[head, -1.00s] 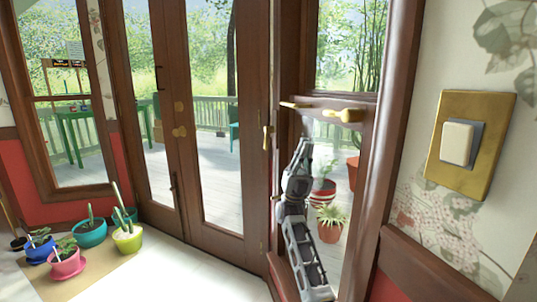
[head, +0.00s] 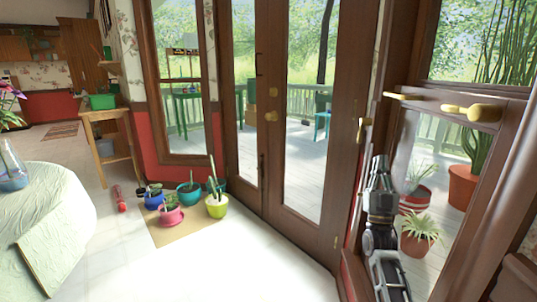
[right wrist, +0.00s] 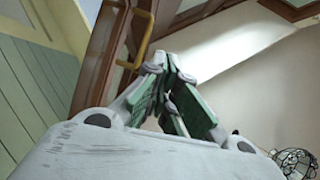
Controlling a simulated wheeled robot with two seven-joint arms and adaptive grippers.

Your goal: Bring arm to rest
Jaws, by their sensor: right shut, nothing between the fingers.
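My right gripper (head: 379,168) stands upright in the head view, in front of the right-hand window beside the glass doors. In the right wrist view its green-padded fingers (right wrist: 170,90) are together with nothing between them. My right arm (head: 384,260) comes up from the bottom edge below it. My left gripper is in neither view.
Brown glass double doors (head: 270,130) stand in the middle. Several potted plants (head: 182,200) sit on a mat at left. A table with a pale green cloth (head: 55,210) is at far left. White floor (head: 235,265) in front of the doors is clear.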

